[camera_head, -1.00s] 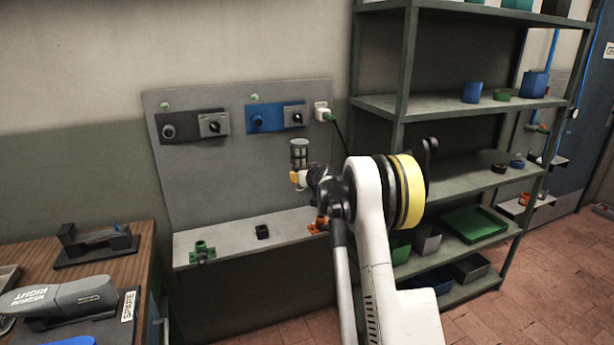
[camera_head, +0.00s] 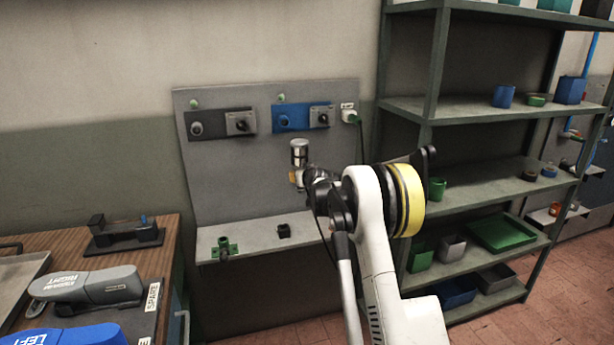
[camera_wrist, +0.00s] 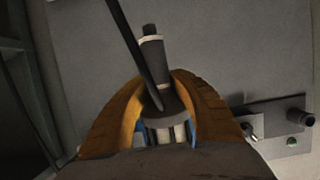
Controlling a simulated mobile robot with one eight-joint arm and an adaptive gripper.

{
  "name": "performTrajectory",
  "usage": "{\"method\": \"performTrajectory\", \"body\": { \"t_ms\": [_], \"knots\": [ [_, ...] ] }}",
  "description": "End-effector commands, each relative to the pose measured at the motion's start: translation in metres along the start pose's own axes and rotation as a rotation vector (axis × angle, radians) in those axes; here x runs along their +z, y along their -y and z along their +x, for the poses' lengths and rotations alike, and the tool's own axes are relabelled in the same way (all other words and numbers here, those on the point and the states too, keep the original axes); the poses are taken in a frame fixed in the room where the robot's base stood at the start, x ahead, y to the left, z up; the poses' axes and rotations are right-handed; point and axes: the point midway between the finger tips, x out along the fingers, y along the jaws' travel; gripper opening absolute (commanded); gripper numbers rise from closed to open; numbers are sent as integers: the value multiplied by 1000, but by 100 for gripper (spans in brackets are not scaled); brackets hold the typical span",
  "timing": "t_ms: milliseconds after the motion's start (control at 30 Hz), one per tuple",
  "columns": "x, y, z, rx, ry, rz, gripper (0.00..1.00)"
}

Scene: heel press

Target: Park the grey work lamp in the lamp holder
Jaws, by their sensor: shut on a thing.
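The grey work lamp (camera_head: 299,154) is upright in my gripper (camera_head: 297,178), in front of the grey wall panel, below the blue switch unit. In the wrist view the lamp (camera_wrist: 153,55) stands out between the orange fingers of my gripper (camera_wrist: 166,95), which are shut on its lower part. A dark cable crosses in front of it there. A small black square socket (camera_head: 284,231), apparently the lamp holder, sits on the ledge below and left of the lamp, apart from it. A green fitting (camera_head: 224,248) is farther left on the ledge.
My arm hides the ledge's right end. A shelf rack (camera_head: 435,105) stands at right. A wooden bench (camera_head: 172,232) with heel-shaped grey and blue pieces is at left.

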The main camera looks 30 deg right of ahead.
Motion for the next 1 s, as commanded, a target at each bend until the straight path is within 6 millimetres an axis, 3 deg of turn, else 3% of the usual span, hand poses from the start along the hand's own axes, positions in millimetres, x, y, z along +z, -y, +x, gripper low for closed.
{"method": "performTrajectory", "body": {
  "t_ms": [700,1000],
  "knots": [
    [-9,58,22,-1,-1,0,0],
    [-10,64,24,0,-2,1,0]
  ]
}}
